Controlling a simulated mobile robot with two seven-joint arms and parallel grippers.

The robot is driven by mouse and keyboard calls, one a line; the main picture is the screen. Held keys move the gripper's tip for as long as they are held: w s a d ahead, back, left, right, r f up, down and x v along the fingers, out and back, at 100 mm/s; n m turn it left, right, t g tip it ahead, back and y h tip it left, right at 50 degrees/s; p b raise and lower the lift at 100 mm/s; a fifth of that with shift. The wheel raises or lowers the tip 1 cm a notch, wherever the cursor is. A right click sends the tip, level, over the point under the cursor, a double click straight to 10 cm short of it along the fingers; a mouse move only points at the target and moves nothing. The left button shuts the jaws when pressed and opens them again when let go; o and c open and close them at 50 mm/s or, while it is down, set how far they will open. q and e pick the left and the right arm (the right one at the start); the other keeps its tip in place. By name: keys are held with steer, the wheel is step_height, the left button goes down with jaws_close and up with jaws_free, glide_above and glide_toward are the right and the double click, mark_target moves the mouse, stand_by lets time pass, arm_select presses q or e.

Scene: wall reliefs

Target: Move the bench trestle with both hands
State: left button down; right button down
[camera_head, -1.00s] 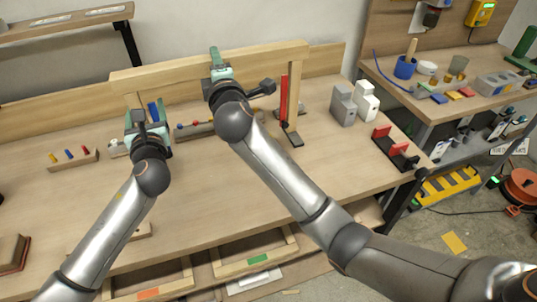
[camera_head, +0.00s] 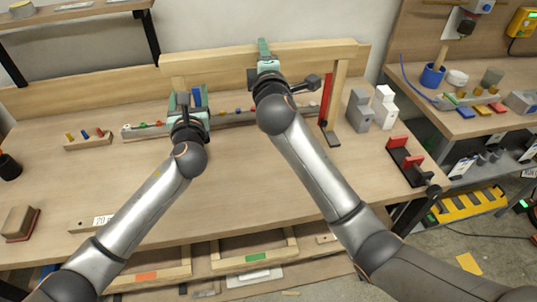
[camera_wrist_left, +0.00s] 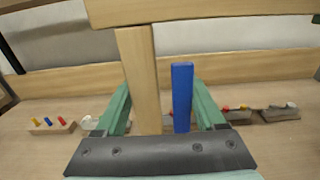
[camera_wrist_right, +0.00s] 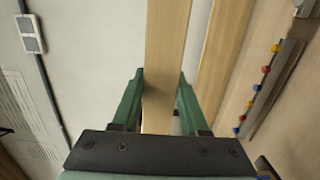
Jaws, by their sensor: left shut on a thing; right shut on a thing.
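The wooden bench trestle (camera_head: 220,68) spans the back of the workbench, a long pale beam on two legs. A blue strip (camera_head: 197,97) stands by its left leg and a red strip (camera_head: 327,95) by its right leg (camera_head: 341,82). My left gripper (camera_head: 187,108) is shut at the left leg. The leg (camera_wrist_left: 140,80) and the blue strip (camera_wrist_left: 182,97) show between its fingers in the left wrist view. My right gripper (camera_head: 266,62) is shut on the beam, right of its middle. The beam (camera_wrist_right: 166,60) runs between its fingers. Whether the feet touch the bench is unclear.
Grey and white blocks (camera_head: 360,110) stand just right of the right leg. A red-and-black fixture (camera_head: 408,165) lies at the bench's right edge. A peg block (camera_head: 87,140) is at left. The bench's middle front (camera_head: 255,190) is clear.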

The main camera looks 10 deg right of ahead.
arm_select(q)
steer(key=shift+d+f, duration=0.1)
steer(key=shift+f, duration=0.05)
arm_select(e)
steer(key=shift+a, duration=0.15)
